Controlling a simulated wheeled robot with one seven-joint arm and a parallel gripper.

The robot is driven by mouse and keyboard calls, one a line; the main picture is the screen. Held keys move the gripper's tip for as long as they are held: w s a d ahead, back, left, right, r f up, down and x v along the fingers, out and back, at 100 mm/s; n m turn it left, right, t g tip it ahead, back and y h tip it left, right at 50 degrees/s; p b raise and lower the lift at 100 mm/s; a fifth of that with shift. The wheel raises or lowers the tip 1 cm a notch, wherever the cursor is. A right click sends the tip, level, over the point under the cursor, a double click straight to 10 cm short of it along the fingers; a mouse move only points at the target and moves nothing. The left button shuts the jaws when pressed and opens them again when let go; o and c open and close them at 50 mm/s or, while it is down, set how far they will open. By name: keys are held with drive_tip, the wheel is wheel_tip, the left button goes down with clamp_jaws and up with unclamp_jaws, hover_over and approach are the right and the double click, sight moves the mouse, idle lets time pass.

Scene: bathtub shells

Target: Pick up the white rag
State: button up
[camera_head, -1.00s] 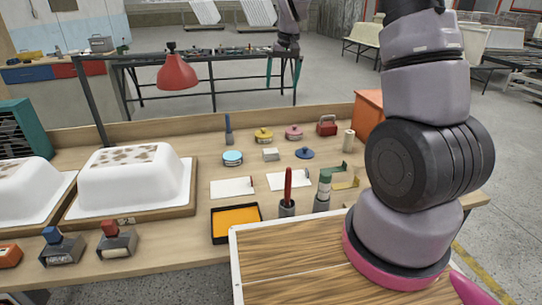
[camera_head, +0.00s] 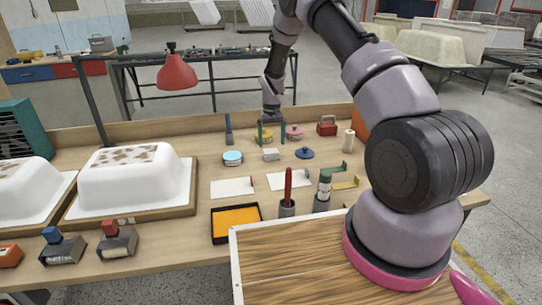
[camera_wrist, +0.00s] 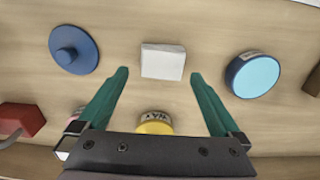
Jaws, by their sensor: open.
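The white rag (camera_head: 270,154) is a small, flat, folded white block lying on the workbench. In the wrist view the white rag (camera_wrist: 163,61) lies just past the two green fingertips and lines up with the gap between them. My gripper (camera_head: 271,140) is open and empty, above the back part of the bench beside the rag. In the wrist view my gripper (camera_wrist: 160,74) has its fingers spread wider than the rag. The gap in height between fingertips and rag is hard to judge.
A yellow tin (camera_wrist: 155,123) sits under my gripper, between the fingers. A blue lid (camera_head: 304,153) and a light-blue tin (camera_head: 232,158) flank the rag with bare wood between. A pink tin (camera_head: 293,132) and red box (camera_head: 327,125) stand behind. White cards (camera_head: 232,187) lie in front.

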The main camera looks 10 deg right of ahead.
sight(271, 151)
wheel_tip(271, 151, down, 6)
drive_tip(key=shift+a+r, duration=0.15)
drive_tip(key=shift+r, duration=0.05)
drive_tip(key=c, duration=1.1)
wheel_tip(271, 151, up, 10)
drive_tip(key=shift+s+r, duration=0.1)
drive_tip(key=shift+c, duration=0.2)
drive_tip(key=o, duration=0.7)
drive_tip(key=c, duration=0.5)
